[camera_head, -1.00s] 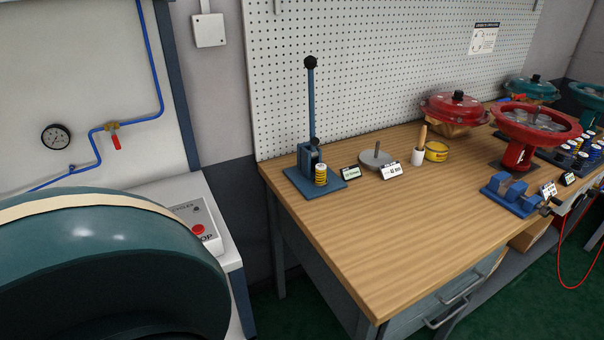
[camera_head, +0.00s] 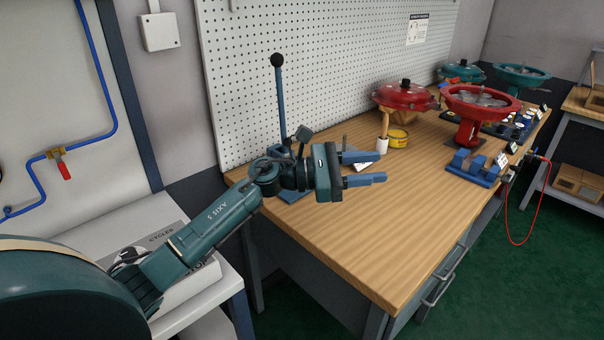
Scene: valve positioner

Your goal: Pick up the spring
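My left gripper (camera_head: 381,167) is above the left part of the workbench, pointing right. Its two blue fingers are apart with nothing between them. The blue lever press (camera_head: 281,105) stands at the bench's left end, its upright lever showing behind my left arm. A yellow coil spring stood on the press base a second ago; that spot is now hidden behind my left wrist, so I cannot see the spring. My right gripper is not in view.
A yellow tin (camera_head: 397,138) and a wooden-handled brush (camera_head: 383,133) stand behind the gripper. A red lidded housing (camera_head: 404,96), a red open housing (camera_head: 480,102) and a blue vise (camera_head: 472,168) are farther right. The front middle of the wooden bench (camera_head: 370,230) is clear.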

